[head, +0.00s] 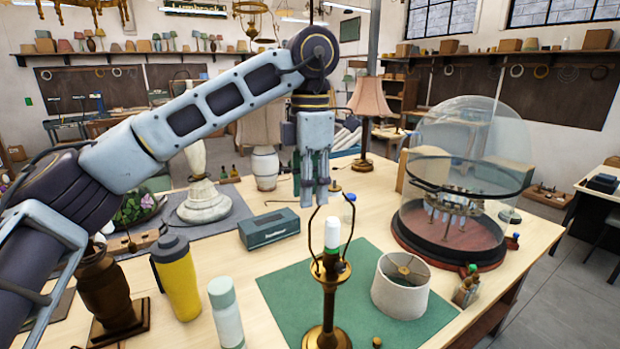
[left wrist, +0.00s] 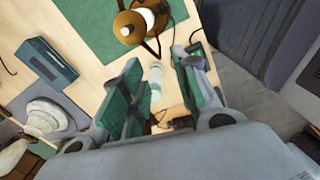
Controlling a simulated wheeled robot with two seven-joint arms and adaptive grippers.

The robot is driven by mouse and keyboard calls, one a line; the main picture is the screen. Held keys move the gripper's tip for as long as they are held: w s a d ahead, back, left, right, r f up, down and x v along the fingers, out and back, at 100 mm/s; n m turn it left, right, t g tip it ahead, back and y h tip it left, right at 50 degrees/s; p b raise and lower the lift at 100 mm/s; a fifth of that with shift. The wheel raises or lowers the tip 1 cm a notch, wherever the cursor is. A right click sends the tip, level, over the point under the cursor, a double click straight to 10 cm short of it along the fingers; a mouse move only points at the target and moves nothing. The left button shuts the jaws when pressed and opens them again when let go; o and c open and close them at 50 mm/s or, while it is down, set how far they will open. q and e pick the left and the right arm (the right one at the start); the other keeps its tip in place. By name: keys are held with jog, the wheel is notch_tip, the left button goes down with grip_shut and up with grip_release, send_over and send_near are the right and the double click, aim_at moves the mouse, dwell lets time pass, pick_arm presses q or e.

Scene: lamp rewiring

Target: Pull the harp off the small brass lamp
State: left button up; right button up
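The small brass lamp (head: 327,300) stands upright on a green mat (head: 279,283), with a white bulb (head: 332,233) on top. The harp (head: 310,238) is a thin dark wire loop rising on both sides of the bulb. My left gripper (head: 315,196) points down just above the harp's top, with its fingers apart and empty. In the left wrist view my left gripper (left wrist: 163,62) shows a clear gap between its green-padded fingers. The brass lamp (left wrist: 128,27) lies beyond the fingertips there, and the harp (left wrist: 158,40) is partly visible. My right gripper is not in view.
A white drum shade (head: 401,291) sits on the mat right of the lamp. A small brass knob (head: 376,341) lies near the front. A glass dome (head: 460,160) stands on the right. A yellow bottle (head: 176,279), a white bottle (head: 226,315) and a grey-green box (head: 269,229) are left.

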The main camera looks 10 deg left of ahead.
aim_at(310, 247)
pick_arm(q)
jog(key=shift+f, duration=5.5)
jog(key=shift+c, duration=0.3)
grip_shut()
jog(key=shift+o, duration=0.3)
grip_release()
jog(key=shift+r, duration=0.1)
jog(key=shift+r, duration=6.85)
